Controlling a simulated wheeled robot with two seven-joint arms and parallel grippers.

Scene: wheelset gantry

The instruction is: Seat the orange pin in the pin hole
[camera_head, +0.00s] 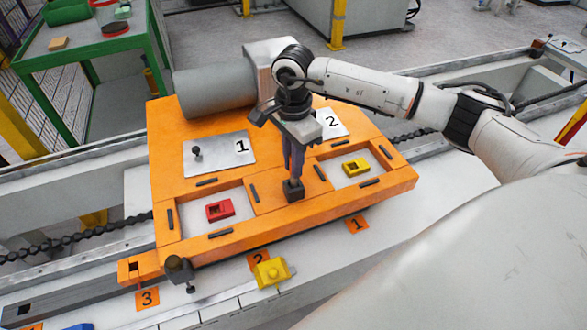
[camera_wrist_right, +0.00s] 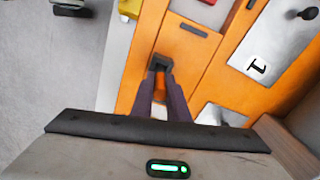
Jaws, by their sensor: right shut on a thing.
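My right gripper (camera_head: 293,176) points down at the front middle of the orange fixture (camera_head: 330,202). In the wrist view its fingers (camera_wrist_right: 160,80) are closed, with a bright orange piece, the orange pin (camera_wrist_right: 160,84), between them. The pin is mostly hidden by the fingers. A dark square block (camera_head: 294,190) is right at the fingertips, and it also shows in the wrist view (camera_wrist_right: 160,62). I cannot tell whether this block holds the pin hole or how deep the pin stands in it. My left gripper is not in view.
Plates marked 1 (camera_head: 219,154) and 2 (camera_head: 334,122) lie on the fixture. Red (camera_head: 220,209) and yellow (camera_head: 356,167) blocks sit in its recesses. A dark block (camera_head: 178,269) and a yellow piece (camera_head: 271,272) are in front.

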